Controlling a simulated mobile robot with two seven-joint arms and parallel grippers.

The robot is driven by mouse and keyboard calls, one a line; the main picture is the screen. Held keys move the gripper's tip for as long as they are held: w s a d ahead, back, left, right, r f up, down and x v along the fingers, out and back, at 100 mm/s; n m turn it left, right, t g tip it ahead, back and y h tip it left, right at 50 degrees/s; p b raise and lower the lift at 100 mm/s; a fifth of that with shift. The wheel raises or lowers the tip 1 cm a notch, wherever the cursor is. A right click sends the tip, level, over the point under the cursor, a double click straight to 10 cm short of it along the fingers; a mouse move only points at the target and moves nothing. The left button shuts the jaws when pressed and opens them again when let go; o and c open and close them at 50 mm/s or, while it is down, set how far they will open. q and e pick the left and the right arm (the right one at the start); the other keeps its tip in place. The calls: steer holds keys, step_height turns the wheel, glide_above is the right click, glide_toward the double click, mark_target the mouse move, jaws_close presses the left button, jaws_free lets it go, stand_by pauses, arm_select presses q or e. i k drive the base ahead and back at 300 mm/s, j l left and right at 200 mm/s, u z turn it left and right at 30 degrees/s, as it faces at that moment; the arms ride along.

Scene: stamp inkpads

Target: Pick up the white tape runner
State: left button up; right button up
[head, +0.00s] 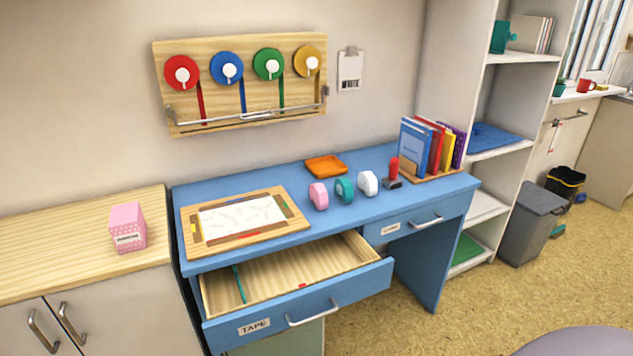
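The white tape runner (368,183) stands on the blue desk (350,211), toward its right side. It is the rightmost in a row with a teal tape runner (344,190) and a pink tape runner (319,195). A red-handled stamp (393,172) on a dark base stands close to its right. Neither of my grippers is in the head view, and nothing is touching the white tape runner.
The drawer labelled TAPE (300,303) is pulled open below the desk top. A wooden framed board (290,206) lies on the left, an orange tray (326,166) behind the runners, and books (432,146) stand at the right. The front desk strip is clear.

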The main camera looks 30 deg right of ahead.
mark_target(367, 181)
steer(key=l+u, duration=0.65)
steer(key=k+l+u, duration=0.2)
steer(key=l, duration=0.2)
steer(key=l+u, duration=0.2)
steer(key=l, duration=0.2)
steer(key=k+l+u, duration=0.1)
steer(key=l, duration=0.25)
steer(key=k+l, duration=0.15)
steer(key=l, duration=0.25)
steer(key=k+l+u, duration=0.15)
steer(key=l, duration=0.2)
steer(key=k+l, duration=0.15)
steer(key=l, duration=0.2)
steer(key=u, duration=0.05)
